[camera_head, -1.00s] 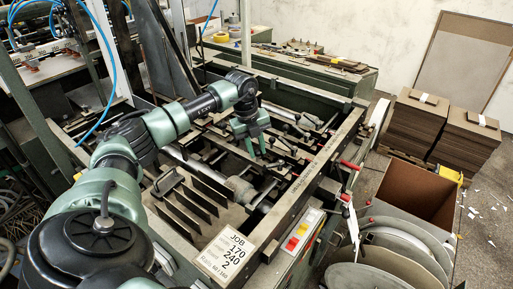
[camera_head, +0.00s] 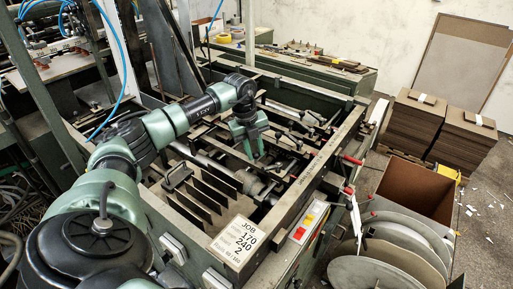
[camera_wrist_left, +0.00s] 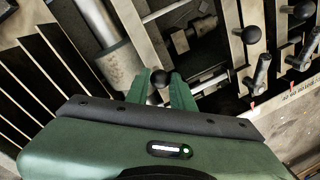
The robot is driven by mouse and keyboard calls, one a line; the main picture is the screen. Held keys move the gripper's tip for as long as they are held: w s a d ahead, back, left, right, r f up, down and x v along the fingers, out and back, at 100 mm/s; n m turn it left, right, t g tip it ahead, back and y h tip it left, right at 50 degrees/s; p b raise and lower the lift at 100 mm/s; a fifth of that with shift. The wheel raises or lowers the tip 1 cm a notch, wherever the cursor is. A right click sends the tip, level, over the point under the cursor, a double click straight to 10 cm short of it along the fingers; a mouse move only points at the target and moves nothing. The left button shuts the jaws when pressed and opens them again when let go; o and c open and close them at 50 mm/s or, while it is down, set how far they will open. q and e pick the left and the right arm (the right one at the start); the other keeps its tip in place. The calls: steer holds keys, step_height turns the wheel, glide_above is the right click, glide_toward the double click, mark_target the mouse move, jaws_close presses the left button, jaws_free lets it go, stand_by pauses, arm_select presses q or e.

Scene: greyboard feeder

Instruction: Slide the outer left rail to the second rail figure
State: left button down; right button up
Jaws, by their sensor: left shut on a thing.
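My left gripper (camera_head: 255,153) reaches down into the feeder frame, among the rails. In the left wrist view its green fingers (camera_wrist_left: 160,88) are shut on a black ball knob (camera_wrist_left: 160,77). A pale metal rail (camera_wrist_left: 146,42) runs up from beside the knob; the gripper body hides the knob's lower mount. I cannot tell for certain which rail it belongs to. The job card (camera_head: 240,240) reads JOB, 170, 240, 2, with a smaller line below. The beam along the feeder's right side (camera_head: 308,172) carries small markings that I cannot read. My right gripper is out of view.
Several upright dark plates (camera_head: 204,192) stand left of the gripper. A thick round shaft with a collar (camera_wrist_left: 122,66) lies close left of the fingers. Other black knobs (camera_wrist_left: 251,35) and handles stand to the right. Red-tipped levers (camera_head: 353,160) stick out beyond the feeder's right beam.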

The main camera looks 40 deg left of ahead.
arm_select(q)
steer(key=shift+a+r, duration=0.1)
steer(key=shift+r, duration=0.25)
steer(key=c, duration=1.6)
jaws_free()
steer(key=shift+w+f, duration=0.15)
steer(key=shift+w, duration=0.2)
steer(key=o, duration=0.4)
steer(key=shift+w+f, duration=0.3)
steer(key=shift+w, duration=0.3)
steer(key=shift+c, duration=0.2)
steer(key=shift+s+r, duration=0.1)
steer(key=shift+s, duration=0.1)
steer(key=shift+s+a+r, duration=0.1)
steer(key=shift+s+r, duration=0.1)
steer(key=shift+r, duration=0.3)
steer(key=r, duration=0.2)
steer(key=r+b, duration=0.1)
steer(key=r, duration=0.1)
steer(key=r+b, duration=0.1)
steer(key=r, duration=0.1)
steer(key=shift+s+a, duration=0.25)
steer(key=shift+s, duration=0.1)
steer(key=shift+s+r, duration=0.1)
steer(key=shift+r, duration=0.2)
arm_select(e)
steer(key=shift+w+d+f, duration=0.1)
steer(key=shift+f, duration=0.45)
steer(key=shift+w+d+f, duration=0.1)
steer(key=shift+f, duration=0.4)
